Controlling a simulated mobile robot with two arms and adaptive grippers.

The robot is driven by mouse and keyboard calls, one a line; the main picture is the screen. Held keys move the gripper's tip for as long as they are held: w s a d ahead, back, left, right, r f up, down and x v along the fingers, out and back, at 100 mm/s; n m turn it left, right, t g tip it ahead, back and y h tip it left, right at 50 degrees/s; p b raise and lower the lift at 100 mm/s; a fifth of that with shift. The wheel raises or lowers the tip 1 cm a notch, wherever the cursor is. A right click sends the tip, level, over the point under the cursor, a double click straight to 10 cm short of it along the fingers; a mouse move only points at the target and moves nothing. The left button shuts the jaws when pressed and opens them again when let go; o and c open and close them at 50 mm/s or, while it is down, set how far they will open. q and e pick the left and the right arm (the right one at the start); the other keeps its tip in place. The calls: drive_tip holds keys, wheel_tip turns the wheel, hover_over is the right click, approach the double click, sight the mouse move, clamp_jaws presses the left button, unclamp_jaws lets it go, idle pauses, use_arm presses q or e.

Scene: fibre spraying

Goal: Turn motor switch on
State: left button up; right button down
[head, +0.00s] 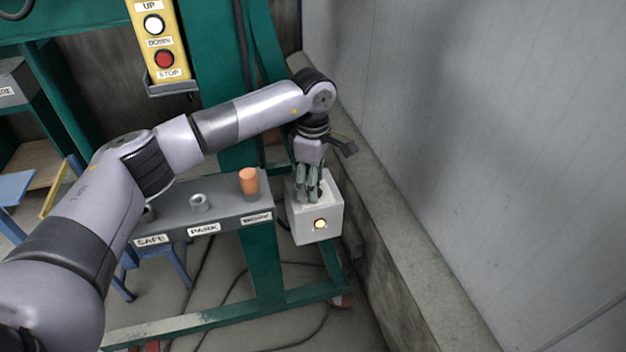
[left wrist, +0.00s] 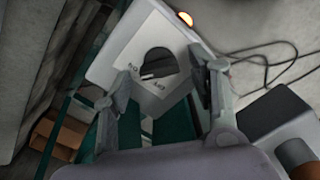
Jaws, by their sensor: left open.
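The motor switch box (head: 300,230) is a light grey box on the green frame, right of centre in the head view. A lit lamp (head: 320,224) sits on its front; it glows orange in the left wrist view (left wrist: 186,19). The box top carries a white label and a dark round switch knob (left wrist: 158,63) with a pale bar across it. My left gripper (head: 311,194) points down at the box top. Its fingers (left wrist: 166,85) are open, one on each side of the knob; contact cannot be told. The fingers hide the knob in the head view.
A grey rail (head: 222,216) labelled SAFE, PARK and WORK stands left of the box, with an orange cylinder (head: 249,182) near WORK. A yellow button pendant (head: 164,77) hangs above. A grey wall (head: 460,140) and ledge run close on the right.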

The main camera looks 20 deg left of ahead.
use_arm(q)
wheel_tip(320, 180, up, 12)
idle(0.6)
